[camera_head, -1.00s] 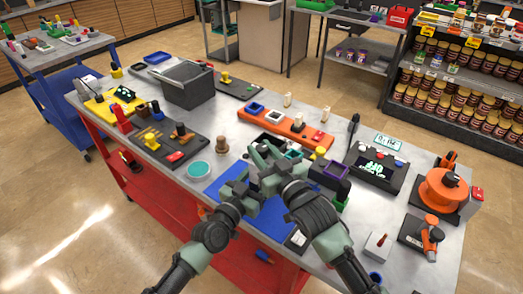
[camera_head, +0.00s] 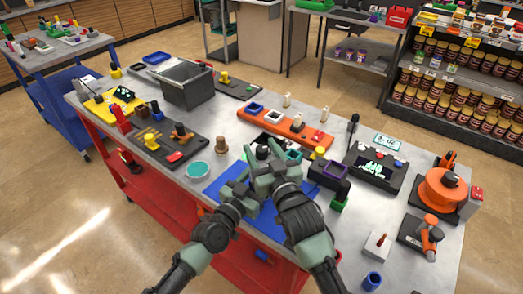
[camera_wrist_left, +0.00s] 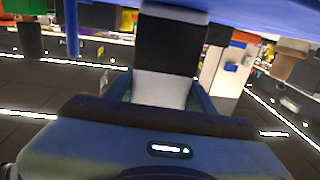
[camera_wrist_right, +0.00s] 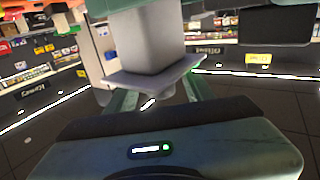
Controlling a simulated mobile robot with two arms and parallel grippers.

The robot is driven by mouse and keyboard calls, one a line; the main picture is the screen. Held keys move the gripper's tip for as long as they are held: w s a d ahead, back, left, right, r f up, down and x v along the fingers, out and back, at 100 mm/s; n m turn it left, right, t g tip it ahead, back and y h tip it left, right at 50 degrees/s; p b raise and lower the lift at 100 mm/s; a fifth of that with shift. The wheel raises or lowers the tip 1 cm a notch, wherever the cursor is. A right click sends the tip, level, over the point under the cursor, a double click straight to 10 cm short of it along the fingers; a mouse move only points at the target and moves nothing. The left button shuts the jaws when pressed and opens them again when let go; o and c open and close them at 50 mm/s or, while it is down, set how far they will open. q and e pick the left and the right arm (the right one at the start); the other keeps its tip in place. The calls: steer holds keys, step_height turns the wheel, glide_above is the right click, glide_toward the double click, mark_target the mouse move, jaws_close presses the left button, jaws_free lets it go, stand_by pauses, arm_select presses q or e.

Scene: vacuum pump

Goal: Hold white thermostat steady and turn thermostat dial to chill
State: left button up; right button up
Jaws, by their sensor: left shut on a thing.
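In the left wrist view a white block with a black upper part (camera_wrist_left: 165,88), likely the thermostat, sits between my left fingers. My left gripper (camera_head: 246,194) is shut on it over the blue mat (camera_head: 262,222). My right gripper (camera_head: 262,166) is just beyond and to the right of the left one. In the right wrist view its fingers are apart, with a pale grey block with a flange (camera_wrist_right: 152,50) in front of and between them. I cannot tell if they touch it. In the head view the thermostat and its dial are largely hidden by my grippers; the dial's setting cannot be read.
An orange rack (camera_head: 290,125) stands behind the grippers. A purple-rimmed box (camera_head: 333,171) and a black device with a lit display (camera_head: 376,167) are close on the right. A teal dish (camera_head: 197,169) and a brown spool (camera_head: 221,145) are on the left.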

steer(key=shift+s+f, duration=0.1)
steer(key=shift+s, duration=0.05)
steer(key=shift+s+d, duration=0.15)
steer(key=shift+s, duration=0.15)
steer(key=v, duration=1.1)
steer(key=shift+d, duration=0.1)
steer(key=a+n+g+y, duration=0.1)
steer(key=a+n, duration=0.2)
steer(key=n, duration=0.8)
steer(key=a+n+g+y, duration=0.1)
steer(key=a+n, duration=0.2)
steer(key=n, duration=0.7)
steer(key=d+n+t+h, duration=0.2)
steer(key=d+n, duration=0.4)
steer(key=n, duration=0.9)
steer(key=x, duration=1.2)
steer(key=shift+r, duration=0.35)
steer(key=shift+s, duration=0.1)
steer(key=shift+c, duration=0.3)
